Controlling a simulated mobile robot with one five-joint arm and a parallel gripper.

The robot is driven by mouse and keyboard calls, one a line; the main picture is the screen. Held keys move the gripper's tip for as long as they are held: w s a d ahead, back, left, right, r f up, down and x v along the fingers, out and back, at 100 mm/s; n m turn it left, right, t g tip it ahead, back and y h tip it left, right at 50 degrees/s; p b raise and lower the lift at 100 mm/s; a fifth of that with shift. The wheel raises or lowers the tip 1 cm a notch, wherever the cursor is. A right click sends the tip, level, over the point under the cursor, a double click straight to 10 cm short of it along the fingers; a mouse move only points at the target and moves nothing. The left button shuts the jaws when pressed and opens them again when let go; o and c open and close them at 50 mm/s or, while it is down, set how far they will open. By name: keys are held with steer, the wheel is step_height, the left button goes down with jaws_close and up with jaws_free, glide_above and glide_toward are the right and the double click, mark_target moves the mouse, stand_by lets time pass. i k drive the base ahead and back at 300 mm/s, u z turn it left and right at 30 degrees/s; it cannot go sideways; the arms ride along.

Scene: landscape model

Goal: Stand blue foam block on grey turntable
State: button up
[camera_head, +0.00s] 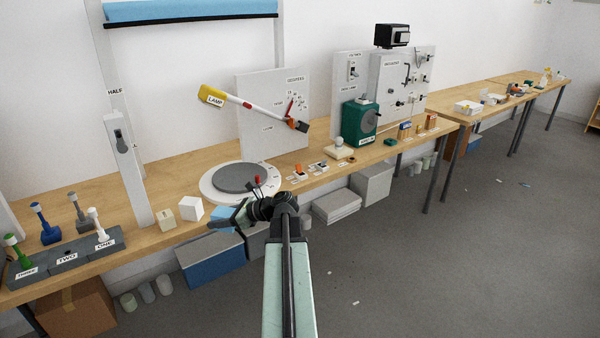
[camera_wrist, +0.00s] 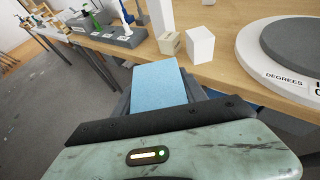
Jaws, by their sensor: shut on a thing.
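The blue foam block (camera_wrist: 158,84) is held between the jaws of my gripper (camera_wrist: 160,100) in the wrist view. In the head view the block (camera_head: 222,214) shows partly at the gripper (camera_head: 225,220), in front of the table edge. The grey turntable (camera_head: 240,178) is a dark grey disc on a round white base on the wooden table, beyond the gripper. In the wrist view the turntable (camera_wrist: 295,42) is at the upper right, apart from the block. Nothing stands on the visible part of the disc.
A white block (camera_head: 191,208) and a beige block (camera_head: 166,218) stand left of the turntable. A tall lever post (camera_head: 130,165) is farther left.

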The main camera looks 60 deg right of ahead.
mark_target(238, 174)
steer(key=z, duration=0.7)
steer(key=i, duration=1.65)
steer(key=z, duration=0.05)
